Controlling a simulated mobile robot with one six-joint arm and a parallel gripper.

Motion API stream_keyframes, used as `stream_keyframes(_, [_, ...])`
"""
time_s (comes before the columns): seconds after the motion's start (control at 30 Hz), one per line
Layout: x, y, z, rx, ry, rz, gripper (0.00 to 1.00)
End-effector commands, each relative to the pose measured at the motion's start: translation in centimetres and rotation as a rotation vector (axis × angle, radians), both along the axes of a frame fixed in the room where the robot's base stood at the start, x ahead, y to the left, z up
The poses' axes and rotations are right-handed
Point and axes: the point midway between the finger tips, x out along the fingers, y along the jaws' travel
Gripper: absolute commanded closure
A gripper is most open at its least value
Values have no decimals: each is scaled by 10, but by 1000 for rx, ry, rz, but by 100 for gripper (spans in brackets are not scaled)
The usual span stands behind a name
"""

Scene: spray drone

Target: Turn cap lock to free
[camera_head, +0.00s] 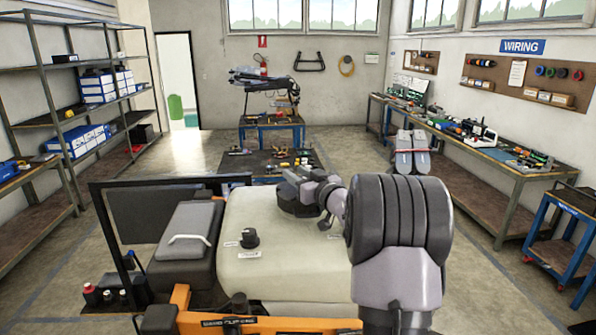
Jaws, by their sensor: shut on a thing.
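A cream tank (285,262) stands in front of me with a wide dark round cap (293,205) on its top. My arm comes in from the right, and my gripper (325,217) is low at the right side of the cap. It is shut on a small dark part there, which looks like the cap lock (325,225). The part is mostly hidden by the jaws and too small to show which way it points. A pale label lies just right of it. A separate black knob (250,237) stands upright on the tank's left part, with pale labels beside it.
A grey case with a handle (190,232) sits left of the tank inside a dark frame. An orange frame (270,324) runs along the near side. A low dark table (262,160) with tools stands behind the tank. Shelves (45,100) line the left, workbenches (480,165) the right.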

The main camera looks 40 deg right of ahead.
Motion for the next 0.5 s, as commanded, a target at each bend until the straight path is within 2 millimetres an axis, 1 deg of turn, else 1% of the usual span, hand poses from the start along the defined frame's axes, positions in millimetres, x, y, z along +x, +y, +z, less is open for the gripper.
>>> stream_keyframes(0.1, [0,0,0,-1,-2,-1,100])
stream_keyframes(0.13, [0,0,0,-1,-2,-1,63])
stream_keyframes(0.23, [0,0,0,0,-1,-1,43])
stream_keyframes(0.5, [0,0,0,0,-1,-3,43])
